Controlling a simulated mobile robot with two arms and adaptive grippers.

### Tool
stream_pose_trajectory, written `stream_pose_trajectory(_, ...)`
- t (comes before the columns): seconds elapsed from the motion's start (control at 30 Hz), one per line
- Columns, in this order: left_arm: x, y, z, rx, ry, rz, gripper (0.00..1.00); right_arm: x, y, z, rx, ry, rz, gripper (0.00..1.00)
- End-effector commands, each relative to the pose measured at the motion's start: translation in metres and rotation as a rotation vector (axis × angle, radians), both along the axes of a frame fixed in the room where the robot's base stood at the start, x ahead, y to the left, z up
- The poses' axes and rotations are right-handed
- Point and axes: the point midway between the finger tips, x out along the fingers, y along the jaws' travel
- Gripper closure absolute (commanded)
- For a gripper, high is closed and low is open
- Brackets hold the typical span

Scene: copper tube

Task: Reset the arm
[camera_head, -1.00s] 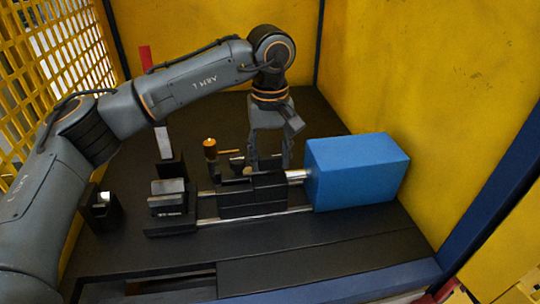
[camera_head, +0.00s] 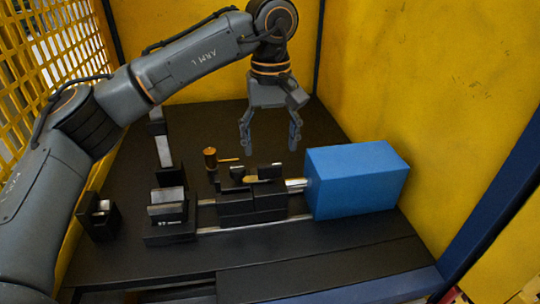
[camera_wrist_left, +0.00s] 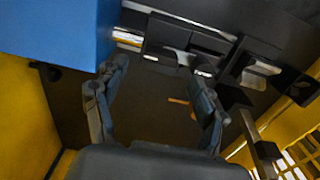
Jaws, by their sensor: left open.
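My left gripper (camera_head: 269,148) hangs open and empty above the black table, just behind and above the black clamp fixture (camera_head: 252,206). In the left wrist view its two fingers (camera_wrist_left: 152,64) are spread with nothing between them. A copper-coloured piece (camera_head: 262,180) lies across the top of the fixture, apart from the fingers. An upright copper-coloured part (camera_head: 210,158) with a thin side rod stands behind the fixture, to the left of the gripper. My right gripper is not in view.
A blue box (camera_head: 357,182) stands at the right end of the metal rails (camera_head: 240,228). Black blocks (camera_head: 168,210) and a smaller holder (camera_head: 98,215) stand at the left. Yellow walls (camera_head: 430,80) and a yellow mesh (camera_head: 50,50) enclose the table. The table behind the fixture is mostly clear.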

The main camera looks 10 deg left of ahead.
Motion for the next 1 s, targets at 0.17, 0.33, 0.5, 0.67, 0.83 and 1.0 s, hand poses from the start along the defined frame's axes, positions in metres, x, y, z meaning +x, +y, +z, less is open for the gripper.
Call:
stream_pose_trajectory(0.17, 0.000, 0.000, 0.016, -0.001, 0.001, 0.000, 0.29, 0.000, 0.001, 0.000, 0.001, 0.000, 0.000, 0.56)
stream_pose_trajectory(0.33, 0.000, 0.000, 0.020, 0.000, 0.001, 0.000, 0.29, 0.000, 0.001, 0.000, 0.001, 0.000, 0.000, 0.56)
stream_pose_trajectory(0.5, 0.000, 0.000, 0.019, 0.000, 0.001, 0.000, 0.29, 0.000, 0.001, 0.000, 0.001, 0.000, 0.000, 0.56)
stream_pose_trajectory(0.67, 0.000, 0.000, 0.031, 0.000, 0.001, 0.000, 0.29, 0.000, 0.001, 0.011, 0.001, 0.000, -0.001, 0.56)
stream_pose_trajectory(0.83, 0.000, 0.000, 0.071, -0.001, 0.000, 0.000, 0.29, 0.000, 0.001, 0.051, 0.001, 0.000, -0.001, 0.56)
stream_pose_trajectory(1.0, 0.000, 0.000, 0.116, 0.000, 0.001, 0.000, 0.29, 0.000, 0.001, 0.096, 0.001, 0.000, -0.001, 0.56)
